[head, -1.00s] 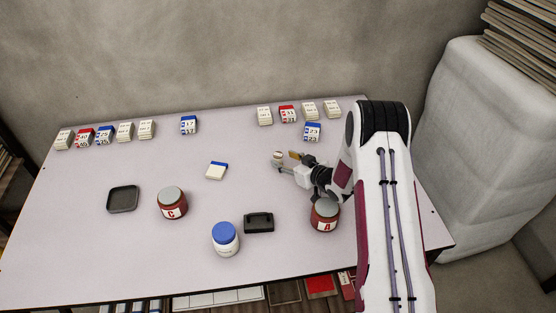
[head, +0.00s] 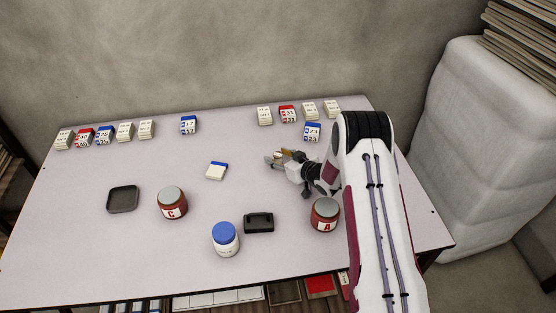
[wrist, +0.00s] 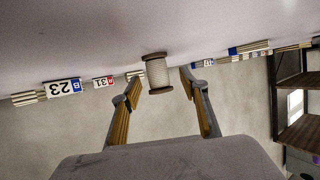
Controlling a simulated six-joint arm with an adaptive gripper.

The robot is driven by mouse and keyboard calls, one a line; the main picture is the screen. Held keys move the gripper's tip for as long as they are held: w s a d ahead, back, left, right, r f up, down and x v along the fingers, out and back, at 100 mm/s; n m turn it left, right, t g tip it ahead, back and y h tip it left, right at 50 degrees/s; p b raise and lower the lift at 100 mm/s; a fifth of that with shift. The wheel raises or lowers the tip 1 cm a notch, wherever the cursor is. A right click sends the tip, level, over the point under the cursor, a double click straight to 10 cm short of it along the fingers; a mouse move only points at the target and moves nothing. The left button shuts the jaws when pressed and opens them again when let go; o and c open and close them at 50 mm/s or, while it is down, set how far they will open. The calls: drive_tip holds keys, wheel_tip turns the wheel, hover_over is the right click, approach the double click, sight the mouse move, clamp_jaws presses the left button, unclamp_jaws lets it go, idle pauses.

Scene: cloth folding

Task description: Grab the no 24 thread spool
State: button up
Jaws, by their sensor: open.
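A thread spool (wrist: 157,74) with pale thread and brown ends is on the table, and the wrist view shows it upside down. It appears between the fingertips of my gripper (wrist: 158,82), with a gap on each side. No number can be read on it. In the head view my gripper (head: 275,158) is open at the right-centre of the table. There the spool is mostly hidden by the fingers and cannot be told apart from them.
Numbered blocks, including a blue-topped 23 block (head: 312,132), line the table's back edge. A blue-topped block (head: 216,171) lies left of my gripper. Jar A (head: 325,216), jar C (head: 172,203), a blue-lidded jar (head: 225,240), a black box (head: 259,222) and a dark tray (head: 122,199) stand nearer.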

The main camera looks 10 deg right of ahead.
sight(278, 154)
drive_tip(key=shift+w, duration=0.15)
idle(0.4)
drive_tip(key=c, duration=1.1)
drive_tip(key=shift+o, duration=0.2)
drive_tip(key=shift+r, duration=0.1)
drive_tip(key=shift+r, duration=4.85)
